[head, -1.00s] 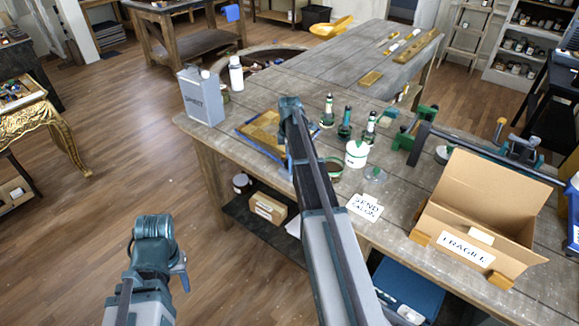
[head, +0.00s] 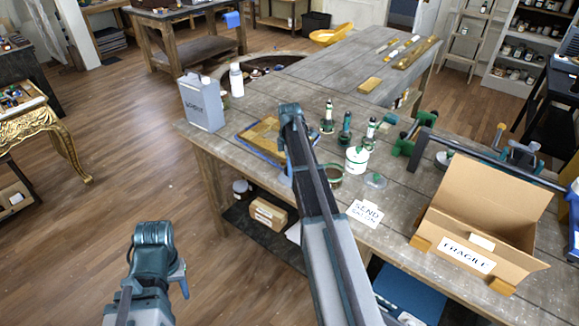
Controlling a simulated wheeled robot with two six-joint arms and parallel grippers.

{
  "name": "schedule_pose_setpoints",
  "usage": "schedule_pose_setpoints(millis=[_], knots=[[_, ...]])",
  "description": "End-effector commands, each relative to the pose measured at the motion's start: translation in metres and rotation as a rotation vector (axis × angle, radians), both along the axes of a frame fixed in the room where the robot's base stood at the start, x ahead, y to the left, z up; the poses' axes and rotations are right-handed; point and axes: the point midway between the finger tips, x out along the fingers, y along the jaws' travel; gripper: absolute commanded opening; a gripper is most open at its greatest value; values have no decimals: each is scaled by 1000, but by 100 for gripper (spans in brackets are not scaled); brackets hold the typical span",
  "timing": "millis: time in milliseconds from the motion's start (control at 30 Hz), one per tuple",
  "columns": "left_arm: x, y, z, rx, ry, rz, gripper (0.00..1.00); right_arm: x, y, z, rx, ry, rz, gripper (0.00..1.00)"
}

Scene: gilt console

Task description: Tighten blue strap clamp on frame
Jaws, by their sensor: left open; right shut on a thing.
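A gilt frame (head: 262,134) lies flat at the left part of the workbench, with the blue strap clamp (head: 262,154) around its outer edge. My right arm reaches over the bench to the frame's right side and hides part of it. My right gripper (head: 287,166) is down at the frame's near right corner, shut on the blue strap clamp; the contact itself is mostly hidden by my wrist. My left gripper (head: 182,280) is open and empty, low over the floor in front of the bench, well apart from the frame.
A grey can (head: 202,104) and a white bottle (head: 237,80) stand behind the frame at left. Several green bottles, a white tub (head: 356,160) and a bar clamp (head: 480,155) are right of my arm. An open cardboard box (head: 485,215) sits at the front right.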

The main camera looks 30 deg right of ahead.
Motion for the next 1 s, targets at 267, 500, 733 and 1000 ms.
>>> schedule_pose_setpoints(millis=[267,500,733,1000], knots=[[0,0,0,0,0,0,50,0,0,0,0,0,-155,0],[0,0,0,0,0,0,50,0,0,0,0,0,-378,0],[0,0,0,0,0,0,50,0,0,0,0,0,-597,0],[0,0,0,0,0,0,50,0,0,0,0,0,-853,0]])
